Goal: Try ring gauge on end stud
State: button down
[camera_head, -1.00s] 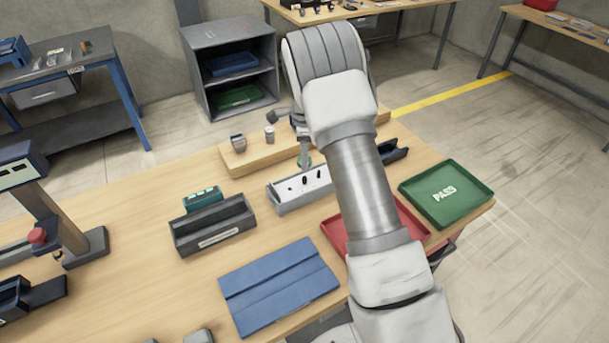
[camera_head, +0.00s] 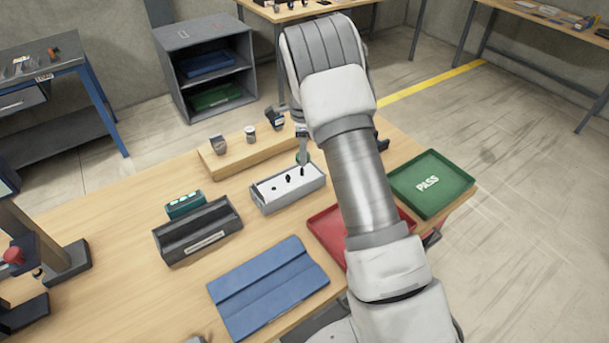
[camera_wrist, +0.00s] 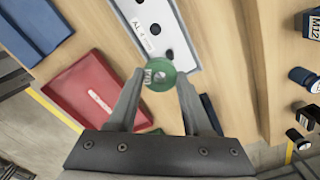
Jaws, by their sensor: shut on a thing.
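The green ring gauge (camera_wrist: 176,80) is held between the fingertips of my gripper (camera_wrist: 161,75). Its face with a white label is toward the wrist camera. The grey stud block (camera_head: 290,203) has a white top with several dark round spots in a row, and shows in the wrist view (camera_wrist: 179,38) with a label. The ring is over or beside one end of the block, past the last visible dark spot. I cannot tell whether it is around a stud. In the head view my gripper (camera_head: 302,150) points down there, with the ring partly hidden.
A wooden riser (camera_head: 243,167) with several gauges stands behind the block. A red tray (camera_head: 325,230) and the green PASS tray (camera_head: 437,168) are to the right. A blue mat (camera_head: 268,285), a dark holder (camera_head: 198,232) and a teal block (camera_head: 186,204) lie left and front.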

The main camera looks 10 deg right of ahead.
jog(key=shift+f, duration=0.15)
dwell(0.4)
jog(key=shift+w+f+b, duration=0.3)
jog(key=shift+f+b, duration=0.15)
jog(key=shift+f, duration=0.25)
jog(key=shift+w+f+b, duration=0.3)
jog(key=shift+f+b, duration=0.15)
jog(key=shift+f, duration=0.3)
jog(key=shift+w+f+b, duration=0.3)
jog(key=shift+f+b, duration=0.15)
jog(key=shift+f, duration=0.25)
jog(key=shift+f+b, duration=1.1)
jog(key=shift+f, duration=0.4)
dwell(0.5)
jog(key=shift+r, duration=0.1)
dwell(1.0)
jog(key=shift+r+p, duration=1.7)
jog(key=shift+r, duration=1.25)
